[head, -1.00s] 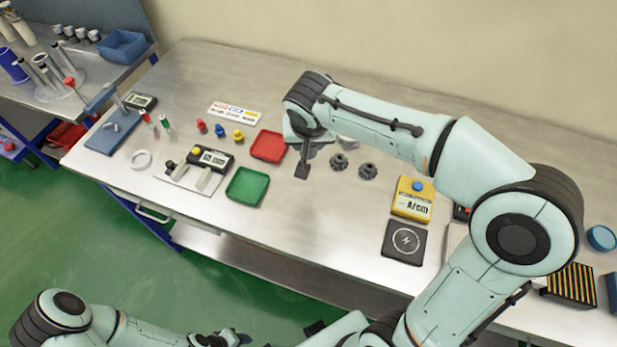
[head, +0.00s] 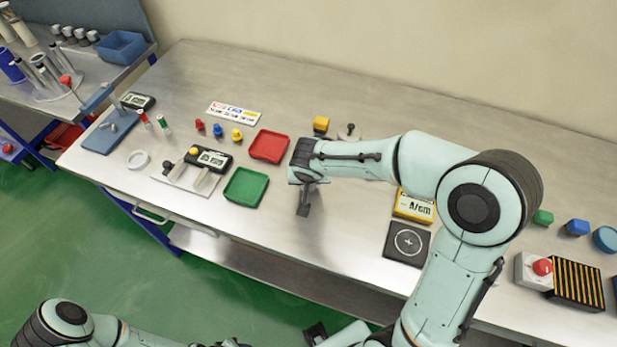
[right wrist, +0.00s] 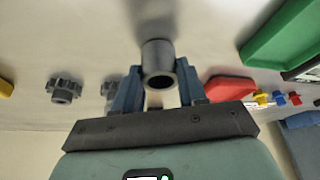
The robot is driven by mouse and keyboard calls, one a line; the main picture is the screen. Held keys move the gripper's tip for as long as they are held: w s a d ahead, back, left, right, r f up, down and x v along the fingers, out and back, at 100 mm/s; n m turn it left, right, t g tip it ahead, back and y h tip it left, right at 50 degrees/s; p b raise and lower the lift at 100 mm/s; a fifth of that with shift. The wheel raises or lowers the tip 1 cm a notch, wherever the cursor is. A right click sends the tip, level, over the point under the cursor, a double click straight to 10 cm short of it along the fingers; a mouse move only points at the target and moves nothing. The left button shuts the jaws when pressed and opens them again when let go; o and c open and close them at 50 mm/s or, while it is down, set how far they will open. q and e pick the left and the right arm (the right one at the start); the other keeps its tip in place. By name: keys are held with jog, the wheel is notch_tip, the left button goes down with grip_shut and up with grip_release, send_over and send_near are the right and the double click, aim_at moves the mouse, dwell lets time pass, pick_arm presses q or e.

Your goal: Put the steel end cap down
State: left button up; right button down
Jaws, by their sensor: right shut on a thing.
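The steel end cap (right wrist: 157,50) is a short grey hollow cylinder, its round opening facing the right wrist camera. My right gripper (right wrist: 157,72) is shut on it, one blue-grey finger on each side. In the head view my right gripper (head: 304,208) points down over the bench top (head: 285,235), right of the green tray (head: 246,187). The cap cannot be made out there, and I cannot tell its gap to the bench. My left arm lies along the bottom left edge of the head view; its gripper is not clearly visible.
A red tray (head: 269,146) stands behind the green one. A black square pad (head: 408,243) and a yellow meter (head: 412,207) stand to the right. Two dark gears (right wrist: 64,91) show in the wrist view. Bare bench lies between the green tray and the pad.

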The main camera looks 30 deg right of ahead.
jog(key=shift+f, duration=0.1)
jog(key=c, duration=0.6)
grip_release()
